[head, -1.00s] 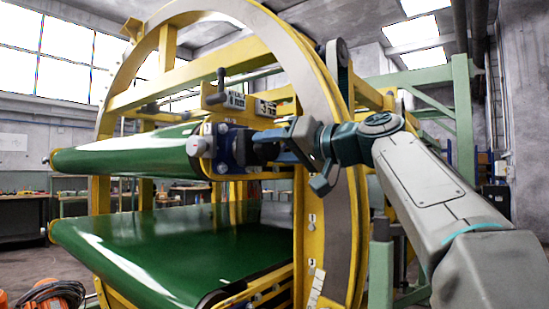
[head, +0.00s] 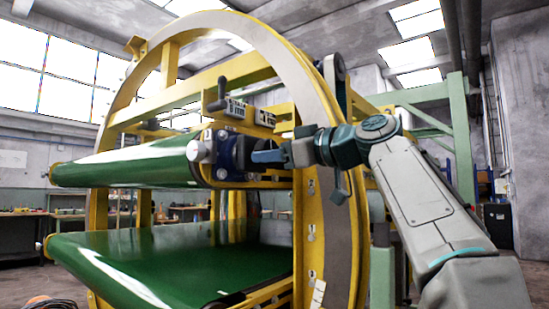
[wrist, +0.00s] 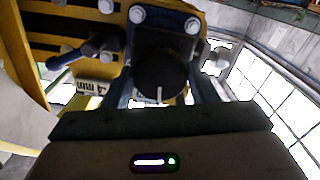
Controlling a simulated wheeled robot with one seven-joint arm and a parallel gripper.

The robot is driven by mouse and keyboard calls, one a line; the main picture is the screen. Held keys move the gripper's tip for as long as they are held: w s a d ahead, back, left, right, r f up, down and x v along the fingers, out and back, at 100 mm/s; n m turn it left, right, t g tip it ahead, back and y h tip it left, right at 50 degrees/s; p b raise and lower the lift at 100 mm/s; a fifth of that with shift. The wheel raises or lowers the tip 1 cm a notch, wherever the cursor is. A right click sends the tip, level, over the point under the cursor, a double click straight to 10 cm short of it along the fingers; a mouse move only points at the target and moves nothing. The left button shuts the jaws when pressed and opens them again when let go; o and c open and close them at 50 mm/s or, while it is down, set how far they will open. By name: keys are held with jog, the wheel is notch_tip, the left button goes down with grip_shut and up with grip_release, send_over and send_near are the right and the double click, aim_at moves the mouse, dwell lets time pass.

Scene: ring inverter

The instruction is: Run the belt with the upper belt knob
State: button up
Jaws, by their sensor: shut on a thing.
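The upper belt (head: 135,163) is green and runs on rollers inside a yellow ring frame (head: 318,150). At its near right end is a blue motor block (head: 227,153). My gripper (head: 255,154) is at this block from the right, its fingers level. In the wrist view the upper belt knob (wrist: 160,76) is black and round, with a white index mark pointing down toward the gripper. My gripper (wrist: 168,92) is shut on the knob, one finger on each side. In the head view the fingers mostly hide the knob.
The lower green belt (head: 160,262) lies below with open space between. In the wrist view a dark lever (wrist: 85,48) sits left of the knob. A green post (head: 382,270) stands right of the ring.

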jog(key=shift+n, duration=0.6)
jog(key=o, duration=1)
jog(key=shift+d, duration=0.1)
jog(key=b+v, duration=0.2)
jog(key=v, duration=1.1)
jog(key=shift+s+d, duration=0.2)
jog(key=shift+d, duration=0.05)
